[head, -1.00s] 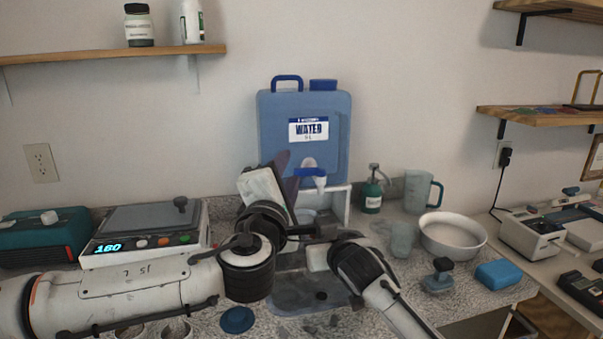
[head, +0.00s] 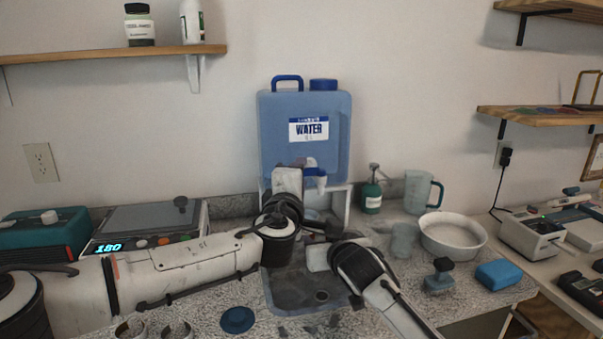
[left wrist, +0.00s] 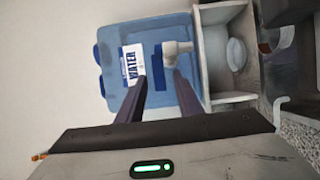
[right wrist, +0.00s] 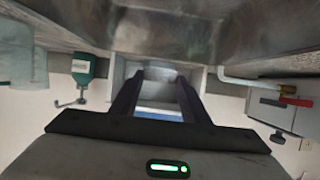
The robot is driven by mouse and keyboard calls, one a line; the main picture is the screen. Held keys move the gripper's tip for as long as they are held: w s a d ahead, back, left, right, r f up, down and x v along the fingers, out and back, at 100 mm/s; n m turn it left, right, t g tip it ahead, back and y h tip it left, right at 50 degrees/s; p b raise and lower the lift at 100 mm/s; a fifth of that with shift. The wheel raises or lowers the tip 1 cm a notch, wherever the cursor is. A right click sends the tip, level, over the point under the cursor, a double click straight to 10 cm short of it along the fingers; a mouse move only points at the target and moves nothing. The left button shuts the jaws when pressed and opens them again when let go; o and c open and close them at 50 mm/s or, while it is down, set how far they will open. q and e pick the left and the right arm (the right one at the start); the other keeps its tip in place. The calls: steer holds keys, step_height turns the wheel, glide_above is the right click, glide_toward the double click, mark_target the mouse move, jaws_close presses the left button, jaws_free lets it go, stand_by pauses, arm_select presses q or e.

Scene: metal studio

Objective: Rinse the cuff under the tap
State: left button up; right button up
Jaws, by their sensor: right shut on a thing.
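The white tap (head: 321,184) with its blue handle (head: 315,172) sits low on the blue water container (head: 275,125). The tap also shows in the left wrist view (left wrist: 178,47). My left gripper (left wrist: 158,73) is open at the tap, its fingers apart; in the head view its own wrist hides part of it. My right gripper (right wrist: 159,73) is low over the grey sink (head: 285,296), below and in front of the tap. It is shut on a thing I cannot make out; the left arm partly hides its fingers. I cannot pick out the cuff with certainty.
A white stand (head: 345,205) bears the container. A scale (head: 150,217) is at the left, a blue disc (head: 237,319) in front.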

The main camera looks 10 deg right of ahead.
arm_select(q)
steer(key=shift+x, duration=1.1)
steer(key=shift+c, duration=0.5)
jaws_close()
steer(key=shift+s+d+n+t+y, duration=0.1)
steer(key=shift+s+n+t+y, duration=0.15)
steer(key=shift+n+y, duration=0.65)
steer(key=shift+s+n+t+y, duration=0.3)
steer(key=shift+n+y, duration=0.2)
steer(key=shift+y, duration=0.7)
steer(key=shift+o, duration=0.5)
jaws_free()
steer(key=shift+s, duration=0.1)
